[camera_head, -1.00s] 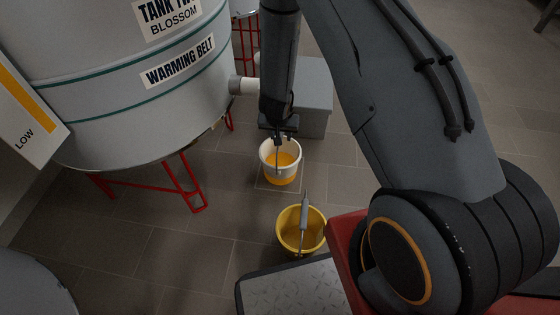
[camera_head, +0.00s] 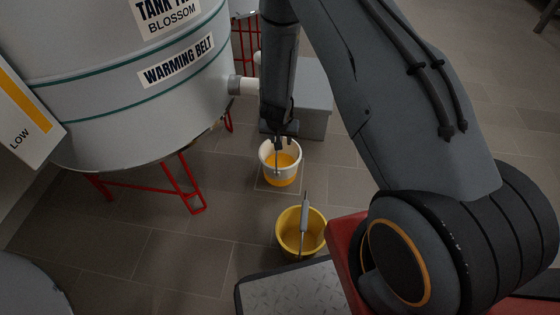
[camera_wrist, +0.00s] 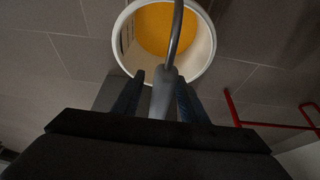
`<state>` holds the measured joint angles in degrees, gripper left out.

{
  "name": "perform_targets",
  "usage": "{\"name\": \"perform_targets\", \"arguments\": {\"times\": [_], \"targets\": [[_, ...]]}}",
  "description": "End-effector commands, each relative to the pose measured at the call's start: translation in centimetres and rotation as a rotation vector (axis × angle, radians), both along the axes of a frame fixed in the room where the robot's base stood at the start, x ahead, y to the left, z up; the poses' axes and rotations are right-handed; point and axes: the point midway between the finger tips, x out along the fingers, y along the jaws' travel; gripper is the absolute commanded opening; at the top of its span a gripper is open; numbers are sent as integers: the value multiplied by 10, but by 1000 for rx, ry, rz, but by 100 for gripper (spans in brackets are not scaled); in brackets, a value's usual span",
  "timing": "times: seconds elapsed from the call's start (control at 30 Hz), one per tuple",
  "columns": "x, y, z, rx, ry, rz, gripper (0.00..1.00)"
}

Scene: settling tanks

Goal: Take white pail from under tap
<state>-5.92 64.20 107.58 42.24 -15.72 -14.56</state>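The white pail (camera_head: 266,166) stands on the floor below the tank's outlet side and holds yellow-orange contents. In the wrist view the pail (camera_wrist: 204,50) shows from above, its handle (camera_wrist: 163,88) raised toward me. My gripper (camera_head: 279,146) is above the pail, pointing down. In the wrist view my gripper's fingers (camera_wrist: 159,92) stand on either side of the handle's grip, with a narrow gap showing at the left. The gripper looks open around the handle. The tap itself is hidden behind my arm; a white outlet pipe (camera_head: 242,85) runs toward it.
A yellow pail (camera_head: 288,235) with a raised handle stands nearer me on the floor. Red tank legs (camera_head: 150,188) are left of the white pail. A grey block (camera_head: 316,122) stands behind it. The tank (camera_head: 120,110) fills the upper left.

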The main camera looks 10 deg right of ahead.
Motion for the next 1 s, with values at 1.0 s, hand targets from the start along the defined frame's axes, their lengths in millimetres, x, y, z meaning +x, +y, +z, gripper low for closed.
{"name": "perform_targets", "arguments": {"times": [1.0], "targets": [[1,0,5,0,-2,1,0]]}}
